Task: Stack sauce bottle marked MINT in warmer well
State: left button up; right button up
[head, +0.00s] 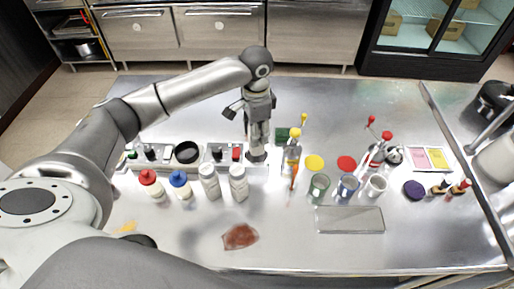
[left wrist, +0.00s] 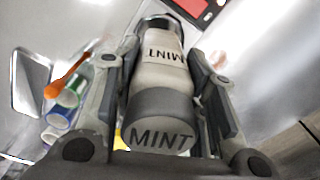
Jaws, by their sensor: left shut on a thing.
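My left gripper (head: 258,105) is shut on the grey sauce bottle marked MINT (left wrist: 165,80). In the left wrist view the bottle lies between the two fingers, with MINT on its near dark end and on its side. In the head view the bottle (head: 257,134) hangs upright below the gripper, at the right end of the warmer unit (head: 160,163). Its lower end is at a dark ring there; I cannot tell whether it is inside it. A black round well (head: 187,152) in the warmer unit shows empty to the left. My right gripper is not in view.
Two pale bottles (head: 209,181) (head: 238,182), a red-capped bottle (head: 150,182) and a blue-capped bottle (head: 180,184) stand in front of the warmer. Pump dispensers (head: 293,152) and cups (head: 319,186) stand to the right. A sauce spill (head: 240,236) lies near the front edge.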

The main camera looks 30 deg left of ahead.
pick_arm(q)
notch_tip(320, 180, down, 5)
jog(key=shift+f+p, duration=0.1)
jog(key=shift+p, duration=0.45)
jog(key=shift+f, duration=0.3)
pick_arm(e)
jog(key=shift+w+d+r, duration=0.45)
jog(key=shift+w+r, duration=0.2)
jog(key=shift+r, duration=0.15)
pick_arm(q)
jog(key=shift+f, duration=0.1)
jog(key=shift+f, duration=0.15)
jog(key=o, duration=1.2)
jog(key=shift+f, duration=0.1)
jog(key=shift+c, duration=0.2)
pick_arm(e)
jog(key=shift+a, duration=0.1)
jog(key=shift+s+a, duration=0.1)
